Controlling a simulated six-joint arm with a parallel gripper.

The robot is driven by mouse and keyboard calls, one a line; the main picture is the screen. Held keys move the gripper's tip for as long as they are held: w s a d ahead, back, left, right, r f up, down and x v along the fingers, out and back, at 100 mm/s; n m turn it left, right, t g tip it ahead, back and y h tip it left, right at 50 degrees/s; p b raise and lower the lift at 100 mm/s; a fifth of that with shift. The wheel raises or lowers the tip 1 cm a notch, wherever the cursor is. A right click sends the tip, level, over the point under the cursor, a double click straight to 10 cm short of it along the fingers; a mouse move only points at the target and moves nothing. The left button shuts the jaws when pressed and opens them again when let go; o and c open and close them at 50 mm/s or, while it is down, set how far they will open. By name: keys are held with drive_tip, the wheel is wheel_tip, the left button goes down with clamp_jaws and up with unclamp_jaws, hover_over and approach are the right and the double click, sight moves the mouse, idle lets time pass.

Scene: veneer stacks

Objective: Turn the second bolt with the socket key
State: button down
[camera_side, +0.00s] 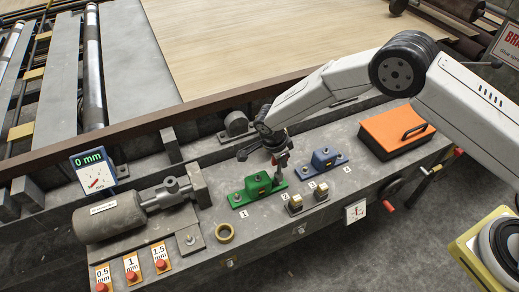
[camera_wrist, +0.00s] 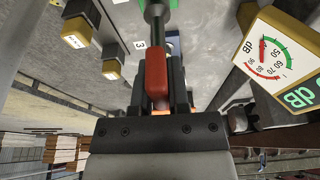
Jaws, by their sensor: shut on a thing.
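My gripper (camera_side: 281,146) is shut on the red handle of the socket key (camera_wrist: 156,75), between two dark fingers in the wrist view. The key's shank runs away from the fingers to the top edge there. In the side view the key hangs below the fingers, close to the right end of the green block (camera_side: 257,186) on the grey bench. I cannot tell whether its socket sits on a bolt. A blue block (camera_side: 324,159) lies to the right. I cannot tell which bolt is the second one; the bolt heads are too small or hidden.
Two yellow-topped buttons (camera_side: 295,203) stand in front of the blocks. An orange case (camera_side: 396,131) is at the right. A dB meter (camera_wrist: 275,62) shows in the wrist view.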

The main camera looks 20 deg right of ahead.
drive_tip(key=shift+r, duration=0.65)
idle(1.4)
drive_tip(key=shift+r, duration=2.4)
drive_tip(key=shift+d, duration=0.1)
